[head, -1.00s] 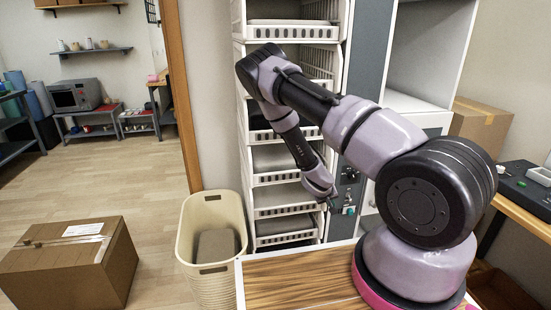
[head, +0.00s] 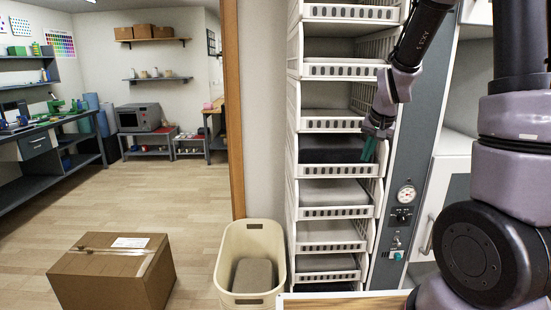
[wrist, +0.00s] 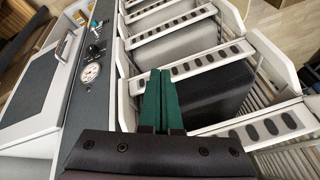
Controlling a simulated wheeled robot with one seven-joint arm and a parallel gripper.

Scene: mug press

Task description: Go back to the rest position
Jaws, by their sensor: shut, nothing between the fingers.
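My gripper (head: 369,148) hangs in front of the right side of a tall rack of white trays in the head view. Its green fingers point down. In the wrist view my gripper (wrist: 162,100) shows two green fingers pressed together with nothing between them. The fingers are over the edge of the rack, near the grey panel. My arm reaches in from the right side of the head view.
The white tray rack (head: 333,126) holds grey and dark items. A panel with a gauge (head: 406,194) and knobs stands to its right. A cream bin (head: 249,258) and a cardboard box (head: 112,272) stand on the floor. Open floor lies at left.

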